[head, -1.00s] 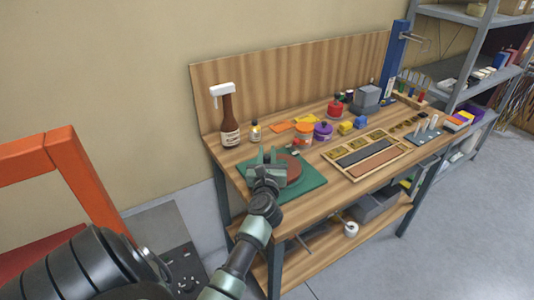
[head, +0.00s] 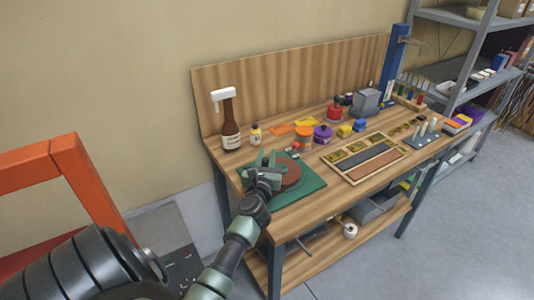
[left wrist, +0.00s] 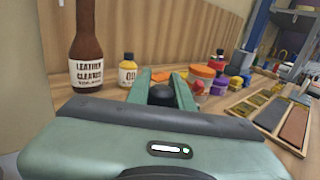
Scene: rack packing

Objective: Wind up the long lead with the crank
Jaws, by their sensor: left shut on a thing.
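A round brown reel (head: 291,174) lies on a green mat (head: 309,187) at the near left of the workbench. My left gripper (head: 267,160) reaches over the reel's left side. In the left wrist view its green fingers (left wrist: 162,88) are shut on a dark round knob (left wrist: 161,96), which looks like the crank's handle. The rest of the crank is hidden by my gripper. I cannot make out a separate loose length of lead. My right gripper is not in view.
A brown leather-cleaner bottle (head: 230,125) and a small oil bottle (head: 255,135) stand behind the reel. Coloured pots, including a purple one (head: 323,134), and a partitioned wooden tray (head: 347,178) are to its right.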

